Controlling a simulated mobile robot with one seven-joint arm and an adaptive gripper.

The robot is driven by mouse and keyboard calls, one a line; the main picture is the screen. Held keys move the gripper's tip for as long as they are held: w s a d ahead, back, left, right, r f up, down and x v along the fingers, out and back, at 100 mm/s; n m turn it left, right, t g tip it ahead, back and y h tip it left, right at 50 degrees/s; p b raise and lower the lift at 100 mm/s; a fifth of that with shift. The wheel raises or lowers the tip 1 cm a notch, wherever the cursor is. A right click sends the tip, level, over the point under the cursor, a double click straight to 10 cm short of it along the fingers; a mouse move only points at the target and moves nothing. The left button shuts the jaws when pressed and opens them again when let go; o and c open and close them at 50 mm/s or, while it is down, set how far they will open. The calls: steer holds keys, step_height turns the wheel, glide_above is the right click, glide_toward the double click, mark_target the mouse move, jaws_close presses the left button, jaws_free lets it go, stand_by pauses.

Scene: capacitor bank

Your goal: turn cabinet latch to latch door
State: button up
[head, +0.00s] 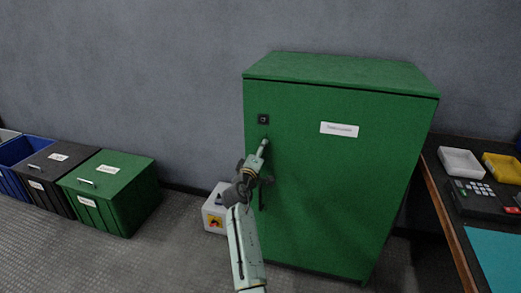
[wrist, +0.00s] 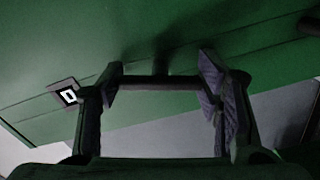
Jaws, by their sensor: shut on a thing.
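The green cabinet (head: 345,68) stands against the wall in the head view. Its door (head: 330,195) looks shut, with a dark square plate (head: 263,119) at upper left; this plate also shows in the wrist view (wrist: 68,96). My gripper (wrist: 162,84) is at the door's left side, below the plate in the head view. In the wrist view its fingers are shut on a dark bar, the latch handle (wrist: 155,82), joined to the door by a short stem. My arm hides the latch in the head view, so its angle there cannot be told.
A grey and white box with a yellow panel (head: 214,209) sits on the floor left of the cabinet. A workbench (head: 450,215) with trays and a keypad device is at right.

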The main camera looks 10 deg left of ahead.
steer(key=shift+n+p, duration=0.95)
steer(key=shift+n, duration=0.95)
steer(key=o, duration=1.2)
steer(key=s, duration=1.2)
steer(key=shift+a, duration=0.4)
